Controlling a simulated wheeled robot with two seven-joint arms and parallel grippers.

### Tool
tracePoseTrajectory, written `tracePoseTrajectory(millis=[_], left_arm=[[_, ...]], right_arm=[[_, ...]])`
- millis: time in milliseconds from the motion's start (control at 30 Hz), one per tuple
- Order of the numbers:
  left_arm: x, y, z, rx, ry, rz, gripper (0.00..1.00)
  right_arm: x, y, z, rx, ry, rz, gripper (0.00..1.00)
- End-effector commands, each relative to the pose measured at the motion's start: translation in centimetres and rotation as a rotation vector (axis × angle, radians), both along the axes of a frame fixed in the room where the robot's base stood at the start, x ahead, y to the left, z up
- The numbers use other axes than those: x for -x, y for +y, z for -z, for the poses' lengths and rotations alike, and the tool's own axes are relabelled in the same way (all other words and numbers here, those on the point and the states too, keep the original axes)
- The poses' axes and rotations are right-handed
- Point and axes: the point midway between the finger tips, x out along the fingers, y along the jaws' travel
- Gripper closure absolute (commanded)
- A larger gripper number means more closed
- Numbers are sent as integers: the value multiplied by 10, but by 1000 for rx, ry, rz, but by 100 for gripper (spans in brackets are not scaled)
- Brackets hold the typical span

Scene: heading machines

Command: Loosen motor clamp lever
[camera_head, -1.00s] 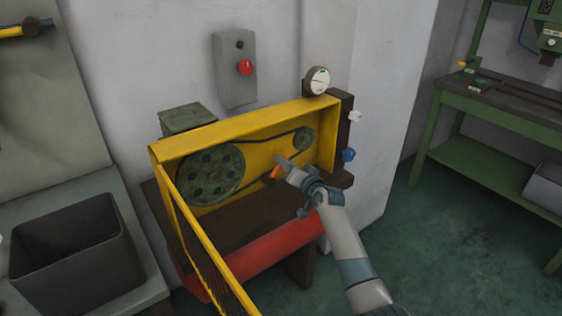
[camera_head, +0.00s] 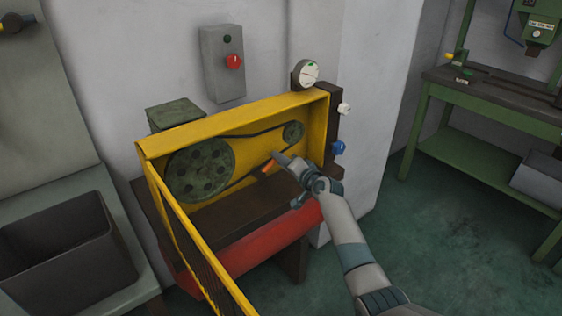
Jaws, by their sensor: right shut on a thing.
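The machine stands in the middle of the view, with an open yellow guard (camera_head: 235,120). Inside it are a large green pulley (camera_head: 200,170), a small green pulley (camera_head: 293,131) and a dark belt. A small orange lever (camera_head: 267,166) shows inside the guard, below the belt. My right gripper (camera_head: 279,160) reaches in from the lower right and is shut at the lever, its fingertips over part of it. The arm hides the lower right of the machine. My left gripper is not in view.
The yellow guard door (camera_head: 200,245) hangs open toward me at the left. A red tank (camera_head: 260,248) lies under the machine. A grey switch box (camera_head: 221,65) is on the wall. A dark bin (camera_head: 65,250) stands left, a green workbench (camera_head: 490,100) right.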

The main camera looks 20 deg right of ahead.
Motion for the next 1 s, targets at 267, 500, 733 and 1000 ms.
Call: tracePoseTrajectory(millis=[267, 500, 733, 1000], left_arm=[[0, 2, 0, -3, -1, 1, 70], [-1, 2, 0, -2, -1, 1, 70], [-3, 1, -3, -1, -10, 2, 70], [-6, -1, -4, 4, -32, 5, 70]], right_arm=[[0, -1, 1, 0, 2, 1, 68], [2, -1, 1, 0, 1, 0, 68], [14, -4, -2, 0, 0, 0, 68], [49, -15, -7, 0, 0, 1, 68]])
